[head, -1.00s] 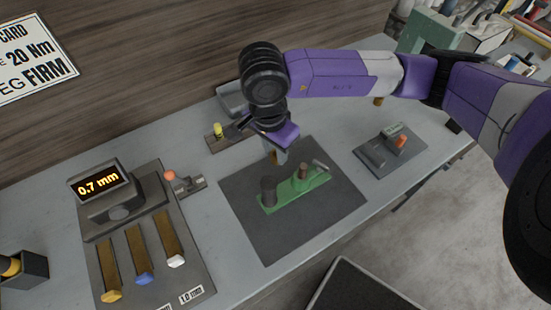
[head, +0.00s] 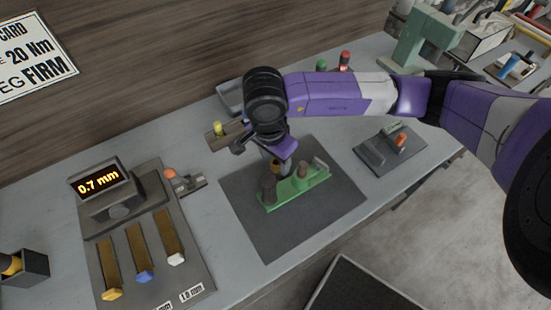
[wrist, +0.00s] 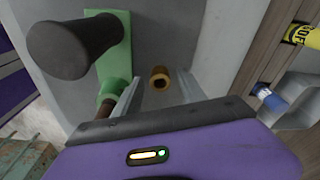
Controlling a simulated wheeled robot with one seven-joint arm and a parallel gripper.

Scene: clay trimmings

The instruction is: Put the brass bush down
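The brass bush (wrist: 159,78) shows in the wrist view with its round hole facing the camera. It lies between my two fingertips, with a gap visible on each side. My gripper (wrist: 160,90) is open around it. In the head view my gripper (head: 277,166) is low over the dark mat (head: 242,222), just behind the green fixture (head: 302,190). The bush is mostly hidden there. I cannot tell from these views exactly how the bush rests on the surface below.
The green fixture carries a dark cylinder (head: 268,190) and a brown peg (head: 302,171), close beside my gripper. A gauge reading 0.7 mm (head: 98,183) stands at left. The mat's front is clear.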

